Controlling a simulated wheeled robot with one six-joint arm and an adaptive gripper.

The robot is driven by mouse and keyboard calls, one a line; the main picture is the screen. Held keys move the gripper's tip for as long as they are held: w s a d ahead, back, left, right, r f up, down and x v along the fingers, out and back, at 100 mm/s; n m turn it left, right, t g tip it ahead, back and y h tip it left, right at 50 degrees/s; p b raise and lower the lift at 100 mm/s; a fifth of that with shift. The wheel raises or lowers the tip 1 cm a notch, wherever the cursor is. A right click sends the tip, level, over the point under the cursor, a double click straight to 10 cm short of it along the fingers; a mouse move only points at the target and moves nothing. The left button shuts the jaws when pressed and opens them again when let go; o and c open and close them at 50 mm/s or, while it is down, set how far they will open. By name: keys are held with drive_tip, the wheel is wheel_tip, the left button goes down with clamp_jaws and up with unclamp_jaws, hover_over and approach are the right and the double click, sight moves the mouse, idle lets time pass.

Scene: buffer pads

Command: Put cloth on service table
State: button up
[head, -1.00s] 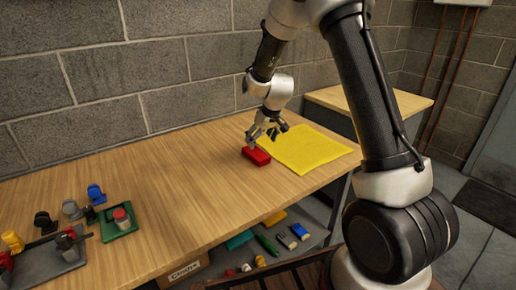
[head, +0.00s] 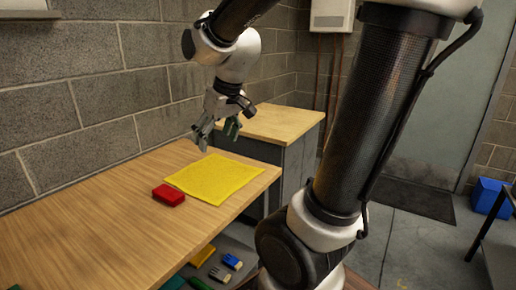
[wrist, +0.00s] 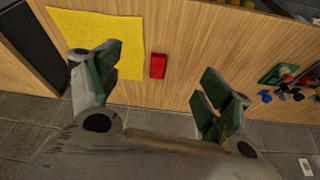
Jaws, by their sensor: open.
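A flat yellow cloth (head: 215,179) lies on the right end of the long wooden table (head: 95,215). It also shows in the wrist view (wrist: 105,32). A red block (head: 168,195) rests on the wood just beside the cloth and appears in the wrist view (wrist: 158,66). My gripper (head: 217,136) is open and empty, raised above the back edge of the cloth. In the wrist view its spread fingers (wrist: 158,75) frame the block, and the left finger hides part of the cloth. A smaller wooden-topped table (head: 268,122) stands behind the long table's right end; its visible top is bare.
Below the long table, a shelf (head: 225,255) holds several small items. A grey block wall (head: 100,100) runs along the back. Floor to the right is open, with a dark mat (head: 415,186) and a blue bin (head: 488,196).

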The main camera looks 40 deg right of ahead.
drive_tip(key=s+d+m, duration=0.1)
drive_tip(key=s+d, duration=0.1)
drive_tip(key=s, duration=1.2)
drive_tip(key=shift+s+d+r+m+h, duration=0.25)
drive_tip(key=shift+d+r+m+h, duration=0.05)
drive_tip(key=shift+d+r+h, duration=0.15)
